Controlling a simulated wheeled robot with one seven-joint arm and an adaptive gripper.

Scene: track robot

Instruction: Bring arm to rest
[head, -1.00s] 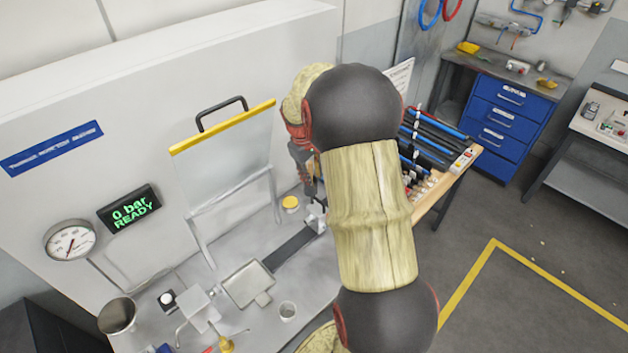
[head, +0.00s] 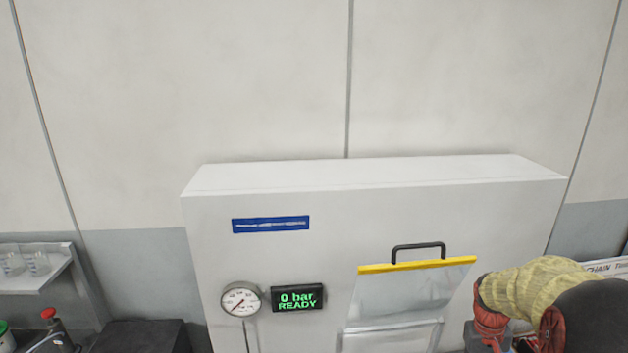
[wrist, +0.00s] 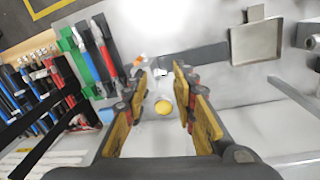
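My arm (head: 535,288), with yellow fabric-like sleeving and dark joints, shows only at the lower right corner of the head view, beside the clear guard. Its lower end runs off the bottom edge there. In the wrist view my gripper (wrist: 160,82) is open. Its two fingers with yellow-brown pads stand apart with nothing held between them. A small round yellow-topped item (wrist: 163,107) shows in the gap, on the pale bench surface beyond the fingers.
A white cabinet (head: 330,230) carries a gauge (head: 241,300), a display (head: 298,298) reading "0 bar READY" and a clear guard (head: 400,295) with a yellow edge. A rack of hoses (wrist: 40,95) lies left of the gripper; a metal tray (wrist: 257,42) lies right.

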